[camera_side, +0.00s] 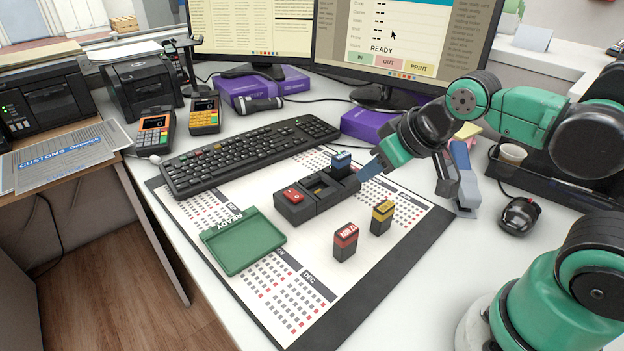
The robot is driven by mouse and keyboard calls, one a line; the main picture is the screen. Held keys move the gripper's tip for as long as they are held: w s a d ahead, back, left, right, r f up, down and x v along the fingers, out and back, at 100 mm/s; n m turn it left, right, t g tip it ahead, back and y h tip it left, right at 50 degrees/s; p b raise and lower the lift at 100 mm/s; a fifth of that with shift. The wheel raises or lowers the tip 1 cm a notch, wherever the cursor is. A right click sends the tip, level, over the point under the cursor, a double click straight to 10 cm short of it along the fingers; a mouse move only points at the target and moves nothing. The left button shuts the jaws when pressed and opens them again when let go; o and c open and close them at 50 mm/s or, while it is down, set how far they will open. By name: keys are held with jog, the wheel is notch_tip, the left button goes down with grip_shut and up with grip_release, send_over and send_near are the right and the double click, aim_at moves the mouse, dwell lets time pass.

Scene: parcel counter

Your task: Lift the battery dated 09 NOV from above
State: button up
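A standing black battery with a red top (345,241) is on the calendar mat; its label seems to include NOV, but I cannot read the day surely. A black battery with a yellow top (382,217) stands to its right, its label unreadable. No date 09 NOV is legible. My gripper (416,174) is open and empty, above the mat's back right, right of the charger and apart from the batteries.
A green tray (243,240) lies on the mat (384,287) left of the batteries. A keyboard (250,153) lies behind the charger. A mouse (520,215) and a dark organizer with a cup (512,154) are at the right. The mat's front is clear.

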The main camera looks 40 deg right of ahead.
jog(key=o, duration=0.9)
jog(key=shift+c, duration=0.2)
jog(key=g, duration=0.7)
send_over(342, 155)
jog(key=shift+s+a+f, duration=0.15)
jog(key=shift+f, duration=0.35)
jog(key=shift+s+a+f, duration=0.1)
jog(key=shift+f, duration=0.35)
jog(key=shift+w+d+f, duration=0.3)
jog(key=shift+f, duration=2.95)
